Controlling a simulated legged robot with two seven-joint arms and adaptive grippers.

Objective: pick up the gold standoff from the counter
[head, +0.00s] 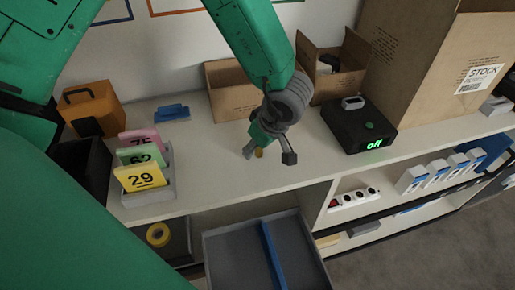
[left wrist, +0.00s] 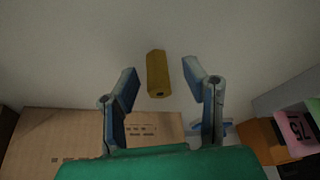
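The gold standoff (head: 259,153) is a small piece on the pale counter (head: 215,177), mostly hidden by my left gripper (head: 268,155) in the head view. In the left wrist view the standoff (left wrist: 158,75) is a dull gold bar with a dark hole in its near end. My left gripper (left wrist: 161,72) is open there, with one finger on each side of the standoff and a gap to both. Whether the fingertips are level with it or a little above it, I cannot tell. My right gripper is not in view.
Number cards (head: 141,178) stand in a grey holder to the left. A black box (head: 357,127) reading "off" and open cartons (head: 234,91) stand behind and to the right. A grey bin (head: 230,245) with a blue divider is below the front edge. The counter around the gripper is clear.

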